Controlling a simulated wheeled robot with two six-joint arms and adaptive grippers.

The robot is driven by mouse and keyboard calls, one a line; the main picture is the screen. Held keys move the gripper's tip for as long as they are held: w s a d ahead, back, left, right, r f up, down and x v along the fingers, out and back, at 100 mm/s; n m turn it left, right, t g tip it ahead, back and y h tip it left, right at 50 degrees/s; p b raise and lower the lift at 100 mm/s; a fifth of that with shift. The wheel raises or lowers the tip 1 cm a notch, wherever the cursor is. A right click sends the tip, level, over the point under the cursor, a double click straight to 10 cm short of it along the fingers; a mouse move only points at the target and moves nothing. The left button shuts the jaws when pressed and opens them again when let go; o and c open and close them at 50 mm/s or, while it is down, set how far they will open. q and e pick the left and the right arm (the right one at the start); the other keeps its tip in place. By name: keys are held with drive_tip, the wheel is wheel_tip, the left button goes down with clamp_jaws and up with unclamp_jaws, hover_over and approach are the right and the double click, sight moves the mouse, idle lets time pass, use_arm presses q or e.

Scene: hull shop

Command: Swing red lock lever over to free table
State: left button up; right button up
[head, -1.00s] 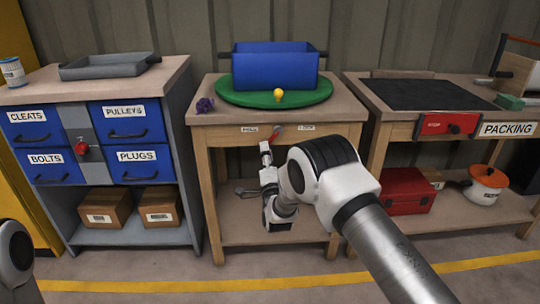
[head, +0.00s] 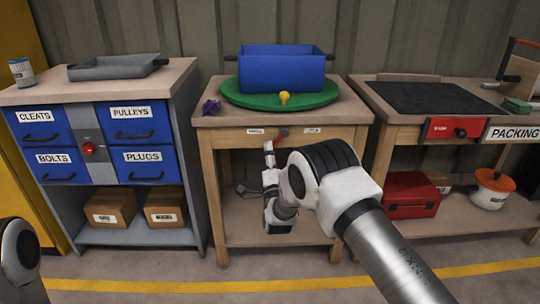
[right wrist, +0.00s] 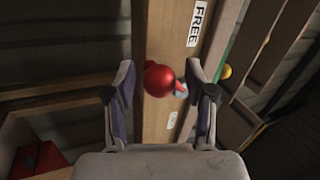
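The red lock lever (head: 283,134) is on the front edge of the middle table (head: 343,112), between two small white labels. In the right wrist view its round red knob (right wrist: 160,77) sits between my fingers, with gaps on both sides. The label reading FREE (right wrist: 197,22) is above the knob there; the other label (right wrist: 172,120) is below and unreadable. My right gripper (right wrist: 160,75) is open around the knob; in the head view it (head: 268,148) is just below the table edge, partly hidden by my wrist. My left gripper is out of view.
A green turntable (head: 240,97) with a yellow knob (head: 284,98) and a blue bin (head: 281,73) stands on the table. A purple item (head: 211,107) lies at its left. A drawer cabinet (head: 90,97) stands left, the packing bench (head: 455,130) right.

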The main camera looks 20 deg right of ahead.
drive_tip(key=v, duration=1.2)
drive_tip(key=s+d+f+n+g+y, duration=0.1)
drive_tip(key=s+d+f+n+g, duration=0.15)
drive_tip(key=s+f+g, duration=0.55)
drive_tip(key=s+d+f+n+g+y, duration=0.15)
drive_tip(key=s+d+f, duration=0.25)
drive_tip(key=s+f, duration=0.55)
drive_tip(key=s+a+f+n+g+y, duration=0.1)
drive_tip(key=s+f+n+g, duration=0.3)
drive_tip(key=s, duration=0.4)
drive_tip(key=s+a+f+n+g+y, duration=0.1)
drive_tip(key=s+f+n+g, duration=0.3)
drive_tip(key=s, duration=0.4)
drive_tip(key=s+a+f+n+g, duration=0.2)
drive_tip(key=s+n+g, duration=0.35)
drive_tip(key=s, duration=0.35)
wheel_tip(320, 180, up, 38)
drive_tip(key=t+p, duration=0.1)
drive_tip(key=p, duration=3.7)
drive_tip(key=shift+w, duration=0.3)
